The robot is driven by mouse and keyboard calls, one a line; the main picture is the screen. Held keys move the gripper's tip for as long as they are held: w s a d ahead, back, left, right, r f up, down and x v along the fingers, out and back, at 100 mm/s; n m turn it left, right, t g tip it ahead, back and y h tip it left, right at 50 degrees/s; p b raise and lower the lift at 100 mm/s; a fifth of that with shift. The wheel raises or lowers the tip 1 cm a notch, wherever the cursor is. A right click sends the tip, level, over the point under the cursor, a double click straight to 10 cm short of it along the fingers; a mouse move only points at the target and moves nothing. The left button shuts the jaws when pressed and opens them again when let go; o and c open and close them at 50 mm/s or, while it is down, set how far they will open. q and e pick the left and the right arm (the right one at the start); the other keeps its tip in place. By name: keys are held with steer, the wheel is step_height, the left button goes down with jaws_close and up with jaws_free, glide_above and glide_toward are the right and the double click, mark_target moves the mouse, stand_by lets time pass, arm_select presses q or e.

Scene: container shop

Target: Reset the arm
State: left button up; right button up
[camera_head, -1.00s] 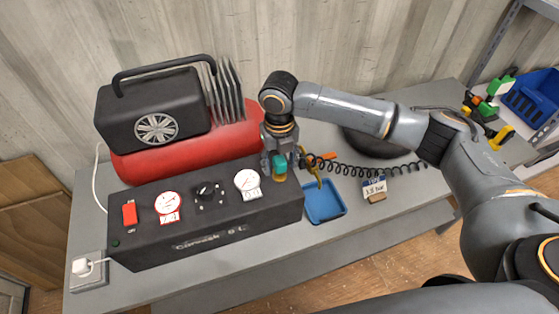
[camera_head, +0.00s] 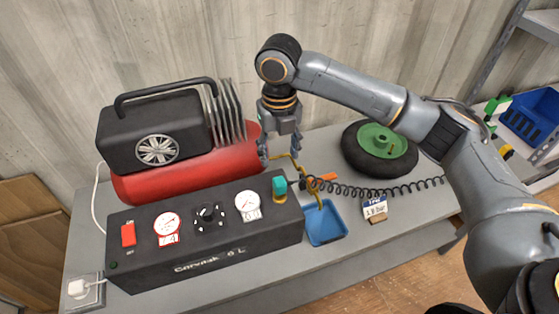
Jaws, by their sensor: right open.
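My right arm comes in from the right, and its gripper (camera_head: 280,150) points down above the back edge of the black control box. The gripper is open and empty. It is apart from the teal-topped fitting (camera_head: 280,187) at the right end of the box, which sits below it. The red and black compressor (camera_head: 165,135) stands left of the gripper. My left gripper is not in view.
A black control box (camera_head: 205,238) with gauges fills the front left of the grey bench. A blue tray (camera_head: 326,221), coiled black hose (camera_head: 385,189), small label block (camera_head: 375,209) and wheel with green hub (camera_head: 380,145) lie to the right. The back wall is close behind.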

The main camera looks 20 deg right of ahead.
steer(key=shift+r, duration=0.1)
stand_by(0.4)
